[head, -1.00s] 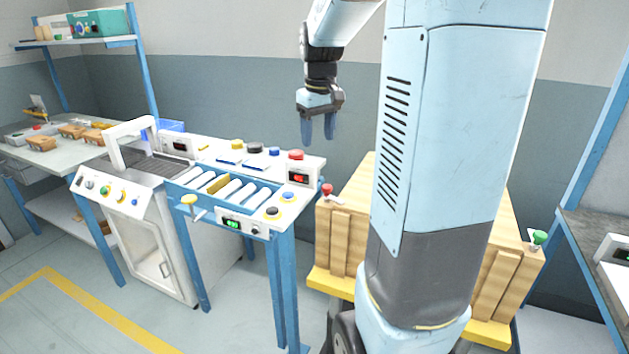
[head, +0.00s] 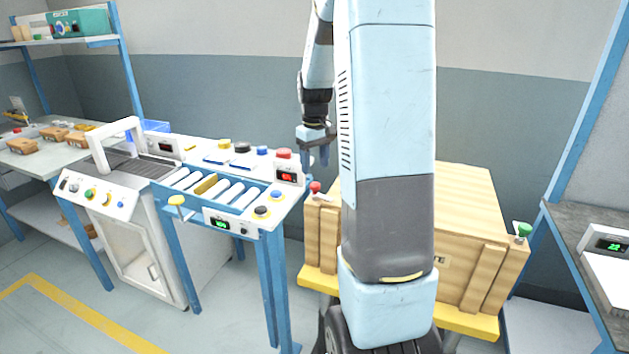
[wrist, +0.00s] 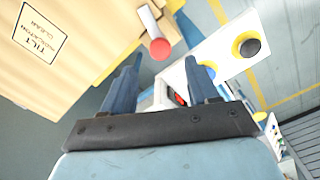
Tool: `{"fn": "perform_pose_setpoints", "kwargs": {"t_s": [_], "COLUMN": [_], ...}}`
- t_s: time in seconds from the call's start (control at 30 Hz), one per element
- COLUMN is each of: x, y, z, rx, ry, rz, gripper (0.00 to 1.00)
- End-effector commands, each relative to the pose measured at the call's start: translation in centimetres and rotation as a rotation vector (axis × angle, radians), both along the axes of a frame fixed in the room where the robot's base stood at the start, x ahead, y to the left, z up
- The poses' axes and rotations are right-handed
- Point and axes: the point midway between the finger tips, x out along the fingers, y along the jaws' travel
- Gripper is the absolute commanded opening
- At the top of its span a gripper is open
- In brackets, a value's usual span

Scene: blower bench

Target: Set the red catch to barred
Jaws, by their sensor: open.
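The red catch (head: 315,187) is a small red knob at the upper left end of the wooden crate (head: 470,195). In the wrist view its round red end (wrist: 159,47) and pale pinkish stem stand out beside the crate, just beyond the fingertips. My gripper (head: 316,157) hangs above the catch in the head view, fingers down. In the wrist view my gripper (wrist: 163,66) is open, with nothing between its blue fingers. The catch appears apart from both fingers. No marking shows which setting the catch is at.
The blue-framed roller bench (head: 285,208) stands close left of the crate, with a red button (head: 284,153) and a red-lit display (head: 289,175) near that edge. A green knob (head: 523,230) is at the crate's right end. My column hides part of the crate.

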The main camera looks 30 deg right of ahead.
Motion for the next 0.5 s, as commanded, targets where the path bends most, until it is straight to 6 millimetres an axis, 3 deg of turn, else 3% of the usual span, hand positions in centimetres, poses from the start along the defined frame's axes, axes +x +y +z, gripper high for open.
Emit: {"fn": "perform_pose_setpoints", "kwargs": {"t_s": [0.23, 0.5], "x": [-0.1, 0.0], "y": [0.1, 0.1], "z": [-4.1, -5.9], "rx": [0.002, 0.000], "ry": [0.003, 0.000], "rz": [0.000, 0.001], "gripper": [0.59, 0.59]}}
